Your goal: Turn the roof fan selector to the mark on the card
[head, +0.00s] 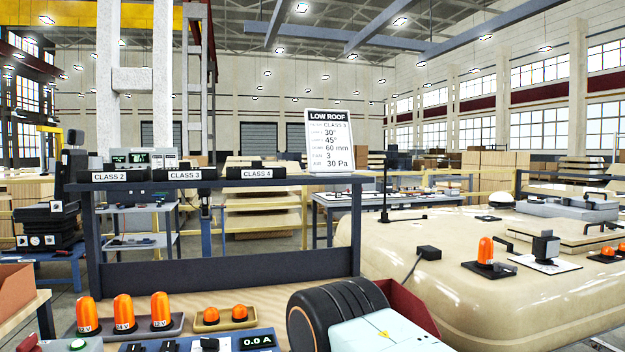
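A white card (329,139) headed LOW ROOF stands at the right end of the dark shelf. Its lines read CLASS 3, 30°, 45°, 60 mm, 3 and 30 Pa; the small labels beside them are too small to read surely. On the cream roof (450,290) at the right, a black knob-like part (545,247) stands on a white plate (541,265). It may be the fan selector; its marks and setting cannot be read. Neither of my grippers can be made out.
Orange beacons (123,313) stand in a tray at the lower left, beside a blue panel with a 0.0 A display (257,341). Another orange beacon (485,252) stands on the roof left of the knob. A large black ribbed cylinder (330,307) and pale casing block the bottom centre.

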